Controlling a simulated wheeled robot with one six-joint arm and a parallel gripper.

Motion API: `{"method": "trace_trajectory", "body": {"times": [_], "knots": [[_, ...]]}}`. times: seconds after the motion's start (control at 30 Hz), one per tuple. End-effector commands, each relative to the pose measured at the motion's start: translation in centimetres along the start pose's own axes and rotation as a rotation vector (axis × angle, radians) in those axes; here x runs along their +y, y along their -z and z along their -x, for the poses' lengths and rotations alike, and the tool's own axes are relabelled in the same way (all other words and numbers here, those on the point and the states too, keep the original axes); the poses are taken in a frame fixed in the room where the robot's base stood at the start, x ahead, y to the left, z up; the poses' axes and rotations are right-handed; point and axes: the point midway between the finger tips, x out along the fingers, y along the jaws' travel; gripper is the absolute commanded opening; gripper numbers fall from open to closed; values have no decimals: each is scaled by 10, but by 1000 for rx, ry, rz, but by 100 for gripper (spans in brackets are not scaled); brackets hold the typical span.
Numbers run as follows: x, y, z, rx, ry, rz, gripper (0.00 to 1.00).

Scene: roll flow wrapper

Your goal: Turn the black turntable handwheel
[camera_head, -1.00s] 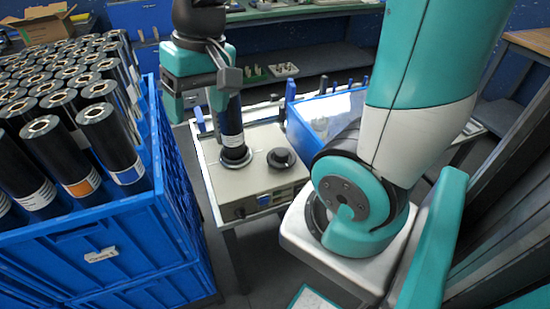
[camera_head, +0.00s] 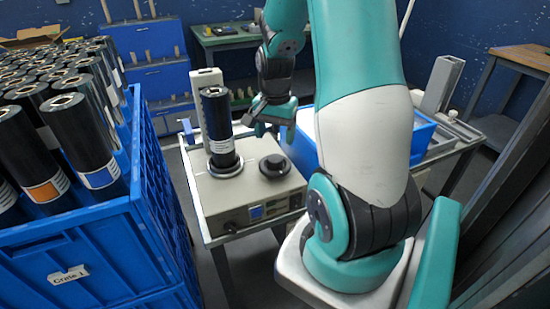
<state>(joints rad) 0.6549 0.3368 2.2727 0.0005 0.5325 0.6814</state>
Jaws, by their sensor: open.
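The black handwheel (camera_head: 274,166) is a round knob on the right part of the top of a beige machine box (camera_head: 236,198). A black roll (camera_head: 217,126) stands upright on the round turntable (camera_head: 224,167) at the left of the same box. My gripper (camera_head: 273,129) is open and empty. It hangs above and slightly behind the handwheel, to the right of the roll, apart from both. The handwheel is in plain view.
A blue crate (camera_head: 145,218) full of upright black rolls stands at the left. A blue bin (camera_head: 420,136) sits right of the machine, partly hidden by my arm. A pale upright block (camera_head: 207,80) stands behind the roll. Room above the handwheel is free.

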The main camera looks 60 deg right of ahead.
Motion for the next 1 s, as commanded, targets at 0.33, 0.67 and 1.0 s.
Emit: {"method": "trace_trajectory", "body": {"times": [0.33, 0.67, 1.0], "knots": [[0, -1, -64, -2, -1, 1, 71], [0, 0, -75, 0, 1, 1, 71], [0, 0, -75, 0, 1, 1, 22]]}}
